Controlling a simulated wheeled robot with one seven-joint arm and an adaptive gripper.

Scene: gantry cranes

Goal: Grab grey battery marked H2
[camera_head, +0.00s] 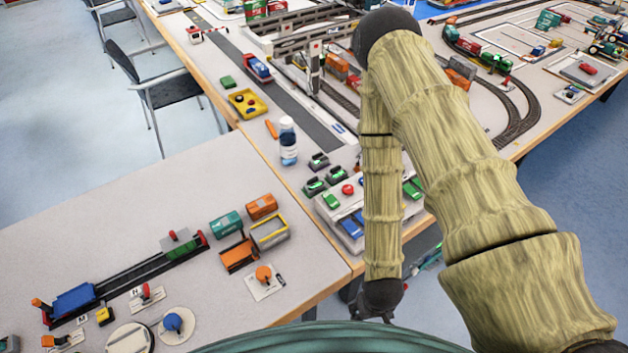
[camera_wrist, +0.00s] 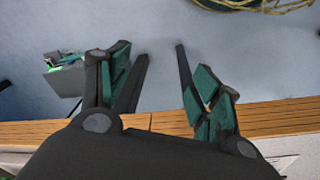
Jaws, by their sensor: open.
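I cannot make out a grey battery marked H2 in either view; no such marking is readable. My gripper (camera_head: 378,302) hangs low at the end of my arm in the head view, by the table's front edge. In the wrist view my gripper (camera_wrist: 161,52) has its two fingers spread with nothing between them. Floor shows between and beyond the fingertips, and the wooden table edge (camera_wrist: 165,122) crosses below them. A white tray (camera_head: 335,222) with green and blue blocks stands left of my arm, partly hidden by it. Small green-and-black devices (camera_head: 314,187) sit beside it.
The left table (camera_head: 130,215) holds model wagons, a track and an orange knob on a white plate (camera_head: 266,290). A bottle (camera_head: 288,142) stands behind the tray. Crane models and tracks fill the far table. A grey box (camera_wrist: 62,80) shows left of my gripper.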

